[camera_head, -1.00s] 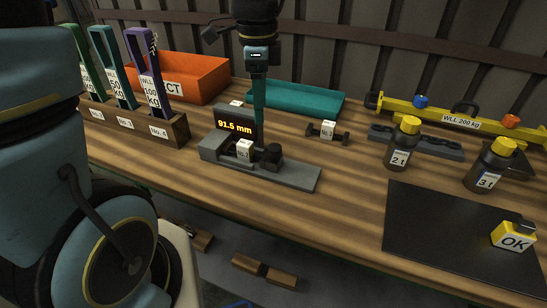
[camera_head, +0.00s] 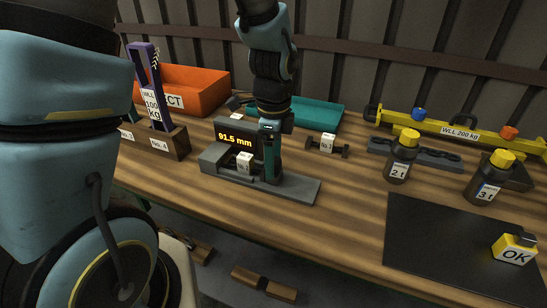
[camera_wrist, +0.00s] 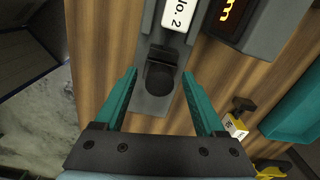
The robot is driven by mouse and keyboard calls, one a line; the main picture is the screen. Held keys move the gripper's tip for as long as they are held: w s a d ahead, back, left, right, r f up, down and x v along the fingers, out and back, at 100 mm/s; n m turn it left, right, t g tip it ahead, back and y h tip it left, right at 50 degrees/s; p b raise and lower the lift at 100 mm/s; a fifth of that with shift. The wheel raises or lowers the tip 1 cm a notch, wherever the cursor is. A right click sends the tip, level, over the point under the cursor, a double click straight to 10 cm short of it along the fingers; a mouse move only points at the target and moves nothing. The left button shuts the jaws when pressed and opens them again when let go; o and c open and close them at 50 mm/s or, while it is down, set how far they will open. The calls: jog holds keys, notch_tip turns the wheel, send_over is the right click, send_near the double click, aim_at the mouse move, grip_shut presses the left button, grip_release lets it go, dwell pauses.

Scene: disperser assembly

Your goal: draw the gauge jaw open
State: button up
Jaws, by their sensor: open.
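The gauge is a grey bed (camera_head: 302,188) on the wooden bench, with a dark display (camera_head: 236,140) reading 91.5 mm. A shackle-like part with a white "No. 2" tag (camera_head: 244,163) sits in it. The jaw's black round knob (camera_wrist: 160,77) shows in the wrist view; in the head view my gripper hides most of it. My gripper (camera_head: 270,181) is open and points down at the jaw. In the wrist view its teal fingers (camera_wrist: 160,73) stand on both sides of the knob, with gaps left and right. The white tag (camera_wrist: 175,16) lies beyond the knob.
A second tagged part (camera_head: 327,144) lies right of the gauge, and a teal tray (camera_head: 318,110) and orange tray (camera_head: 190,88) stand behind. Two dark bottles (camera_head: 402,158) (camera_head: 487,180) and a black mat (camera_head: 440,245) are at the right. The bench front is clear.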

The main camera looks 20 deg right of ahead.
grip_shut()
dwell(0.7)
dwell(0.8)
